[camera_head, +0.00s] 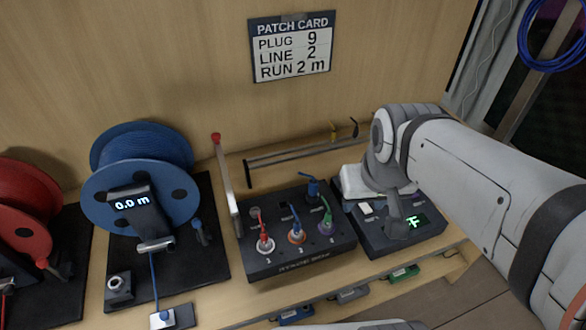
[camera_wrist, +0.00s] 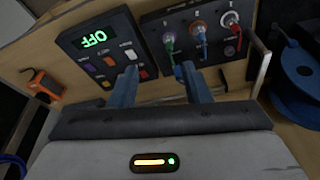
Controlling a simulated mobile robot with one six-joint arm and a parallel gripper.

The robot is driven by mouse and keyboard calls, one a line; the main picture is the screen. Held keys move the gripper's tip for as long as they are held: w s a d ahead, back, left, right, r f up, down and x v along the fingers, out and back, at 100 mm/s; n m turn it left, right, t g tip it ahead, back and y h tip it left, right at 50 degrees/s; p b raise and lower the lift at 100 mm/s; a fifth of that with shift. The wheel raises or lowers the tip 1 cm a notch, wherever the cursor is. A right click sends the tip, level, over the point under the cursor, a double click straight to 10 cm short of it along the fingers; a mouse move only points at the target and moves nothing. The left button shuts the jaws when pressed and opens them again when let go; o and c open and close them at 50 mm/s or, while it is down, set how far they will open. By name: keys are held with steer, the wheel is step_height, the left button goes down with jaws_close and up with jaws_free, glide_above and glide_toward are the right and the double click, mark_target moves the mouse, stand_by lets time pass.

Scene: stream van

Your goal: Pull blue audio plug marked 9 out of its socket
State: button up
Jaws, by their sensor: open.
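A blue plug (camera_head: 312,187) stands in the back row of the dark patch box (camera_head: 290,262); I cannot read a number on it. In the front row are a red plug (camera_head: 265,243), an orange-ringed plug (camera_head: 297,236) and a purple-and-green plug (camera_head: 327,222). My gripper (camera_head: 397,222) is to the right of the patch box, over the box with the green display. In the wrist view my gripper (camera_wrist: 158,68) is open, its two fingers apart with nothing seen between them.
The display box (camera_head: 372,240) reads OFF. A patch card (camera_head: 292,48) on the wall reads plug 9, line 2, run 2 m. A blue cable reel (camera_head: 140,195) showing 0.0 m and a red reel (camera_head: 28,205) stand left. An upright metal bar (camera_head: 226,185) rises beside the patch box.

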steer(key=w+a+f+n+g, duration=0.25)
steer(key=w+a+f, duration=0.25)
steer(key=w+f, duration=0.25)
steer(key=n, duration=0.3)
glide_above(297, 220)
steer(key=shift+g, duration=0.35)
step_height(297, 220, down, 8)
steer(key=shift+d+p, duration=0.1)
steer(key=shift+p, duration=0.3)
steer(key=shift+f, duration=0.6)
steer(key=shift+f+p, duration=0.55)
steer(key=shift+f, duration=3)
jaws_close()
steer(key=c, duration=0.7)
jaws_free()
jaws_close()
